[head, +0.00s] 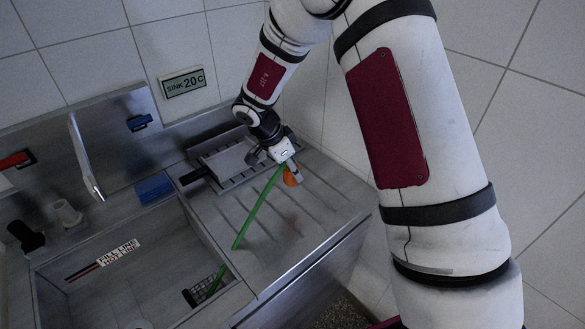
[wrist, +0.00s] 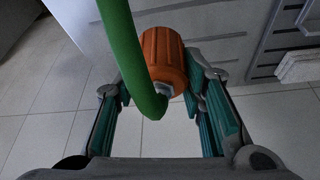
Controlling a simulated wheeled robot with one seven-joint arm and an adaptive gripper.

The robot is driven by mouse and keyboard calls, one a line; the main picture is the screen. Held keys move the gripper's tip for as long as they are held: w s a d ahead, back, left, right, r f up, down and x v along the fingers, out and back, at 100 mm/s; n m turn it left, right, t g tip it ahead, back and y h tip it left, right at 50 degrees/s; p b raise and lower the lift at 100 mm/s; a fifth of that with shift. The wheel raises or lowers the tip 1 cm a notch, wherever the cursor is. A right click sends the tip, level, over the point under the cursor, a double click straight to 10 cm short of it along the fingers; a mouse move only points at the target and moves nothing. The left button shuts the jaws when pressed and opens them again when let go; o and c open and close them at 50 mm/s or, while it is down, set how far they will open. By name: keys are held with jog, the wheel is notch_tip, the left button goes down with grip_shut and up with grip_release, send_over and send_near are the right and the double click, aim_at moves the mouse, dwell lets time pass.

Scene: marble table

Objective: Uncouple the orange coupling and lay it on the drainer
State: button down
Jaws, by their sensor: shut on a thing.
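The orange coupling (wrist: 164,55) is a ribbed cylinder with a metal fitting at its near end. It sits between the teal pads of my gripper (wrist: 160,85), which is shut on it. The green hose (wrist: 121,40) curves in front of the coupling and meets the metal fitting. In the head view, the coupling (head: 290,179) shows at the tip of my gripper (head: 292,172), over the grooved drainer (head: 300,220). The hose (head: 258,209) slopes down left from it to the sink. I cannot tell the coupling's height above the drainer.
The sink basin (head: 110,283) lies left of the drainer, with a black grid (head: 202,288) in its near right corner. A grey ribbed tray (head: 228,164) with a black handle lies behind. A blue block (head: 154,188) sits on the rim. The drainer's front is clear.

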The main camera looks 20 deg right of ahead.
jog(key=shift+s+f+b, duration=0.1)
jog(key=shift+f+b, duration=0.85)
jog(key=shift+f, duration=2.85)
jog(key=shift+f, duration=0.65)
jog(key=c, duration=1)
grip_release()
jog(key=shift+o, duration=0.2)
jog(key=v, duration=1.2)
jog(key=shift+d, duration=0.1)
